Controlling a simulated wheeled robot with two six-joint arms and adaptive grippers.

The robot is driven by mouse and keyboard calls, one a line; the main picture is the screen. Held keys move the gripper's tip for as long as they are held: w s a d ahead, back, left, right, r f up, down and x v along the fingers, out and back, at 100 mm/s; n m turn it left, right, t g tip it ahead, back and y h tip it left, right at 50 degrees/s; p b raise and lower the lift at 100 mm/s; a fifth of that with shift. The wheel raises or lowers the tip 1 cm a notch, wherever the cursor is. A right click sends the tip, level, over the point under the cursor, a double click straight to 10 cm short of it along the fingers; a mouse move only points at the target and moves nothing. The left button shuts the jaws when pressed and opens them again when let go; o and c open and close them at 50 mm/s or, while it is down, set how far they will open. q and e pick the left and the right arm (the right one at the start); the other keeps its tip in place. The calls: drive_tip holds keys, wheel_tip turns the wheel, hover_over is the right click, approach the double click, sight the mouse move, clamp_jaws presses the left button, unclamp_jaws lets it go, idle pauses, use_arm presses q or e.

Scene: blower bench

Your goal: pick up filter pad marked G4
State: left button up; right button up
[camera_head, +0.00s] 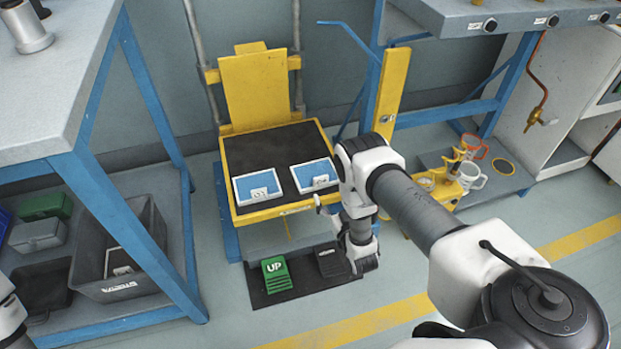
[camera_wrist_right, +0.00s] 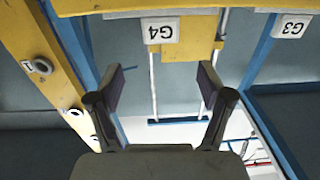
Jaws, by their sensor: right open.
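Two filter pads with blue faces and white frames lie side by side on the dark top of a yellow lift table (camera_head: 240,217). The pad marked G4 (camera_head: 314,173) is the right one in the head view; its white tag (camera_wrist_right: 160,30) shows inverted in the right wrist view. The other pad (camera_head: 257,185) carries a G3 tag (camera_wrist_right: 289,27). My right gripper (camera_head: 323,205) is at the table's front edge, just in front of the G4 pad. My left gripper is out of view.
A yellow post (camera_head: 386,95) stands behind the table's right side. Green UP pedal (camera_head: 276,274) and a dark pedal (camera_head: 331,262) are on the floor below.

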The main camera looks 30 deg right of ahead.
sight(322, 180)
drive_tip(key=w+b, duration=0.1)
drive_tip(key=w, duration=0.1)
drive_tip(key=w+f+b, duration=0.1)
drive_tip(key=w, duration=0.1)
drive_tip(key=w+d+b, duration=0.1)
drive_tip(key=w, duration=0.1)
drive_tip(key=shift+w+f+b, duration=0.2)
drive_tip(key=shift+f+b, duration=0.05)
drive_tip(key=shift+b, duration=0.1)
drive_tip(key=shift+w+d+r, duration=0.1)
drive_tip(key=shift+w+d, duration=0.05)
drive_tip(key=shift+w, duration=0.2)
drive_tip(key=shift+r, duration=0.15)
drive_tip(key=c, duration=1.3)
